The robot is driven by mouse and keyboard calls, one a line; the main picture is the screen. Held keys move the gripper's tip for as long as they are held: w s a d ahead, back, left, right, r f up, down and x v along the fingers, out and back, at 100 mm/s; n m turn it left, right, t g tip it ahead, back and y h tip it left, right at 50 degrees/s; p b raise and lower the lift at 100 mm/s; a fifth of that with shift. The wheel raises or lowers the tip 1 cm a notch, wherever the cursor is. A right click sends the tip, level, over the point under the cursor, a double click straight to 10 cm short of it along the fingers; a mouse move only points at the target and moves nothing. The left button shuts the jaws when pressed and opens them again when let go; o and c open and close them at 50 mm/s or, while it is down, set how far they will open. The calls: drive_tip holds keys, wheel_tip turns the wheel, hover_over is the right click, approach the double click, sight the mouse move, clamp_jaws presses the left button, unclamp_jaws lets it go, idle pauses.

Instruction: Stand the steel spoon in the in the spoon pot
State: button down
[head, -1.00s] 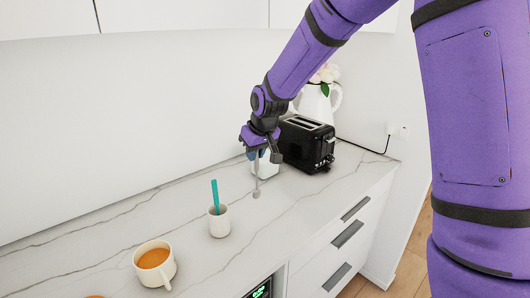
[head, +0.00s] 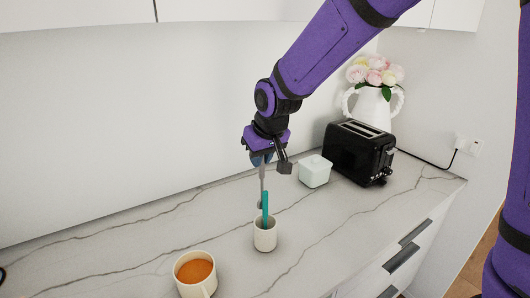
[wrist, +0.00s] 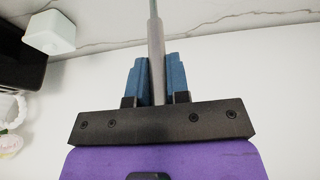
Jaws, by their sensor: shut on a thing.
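The steel spoon (head: 262,184) hangs almost upright from my gripper (head: 261,160), bowl end down. In the wrist view, my gripper's blue fingers (wrist: 157,80) are shut on the spoon's handle (wrist: 156,40). The spoon pot (head: 265,238) is a small white cup on the counter, with a teal utensil (head: 265,205) standing in it. The spoon's low end shows just above the pot's rim and next to the teal utensil, which partly overlaps it. I cannot tell whether it is over the opening or behind it.
A cup of orange-brown drink (head: 195,275) stands left of the pot, near the front. A white lidded box (head: 315,172), a black toaster (head: 360,152) and a white flower jug (head: 372,106) stand to the right. The wall is behind; the counter (head: 120,245) at left is clear.

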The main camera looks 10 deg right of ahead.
sight(263, 178)
drive_tip(key=shift+f, duration=4.2)
drive_tip(key=c, duration=1)
unclamp_jaws()
drive_tip(key=v, duration=1)
drive_tip(key=shift+s+r, duration=0.15)
drive_tip(key=shift+r, duration=0.2)
drive_tip(key=shift+d, duration=0.1)
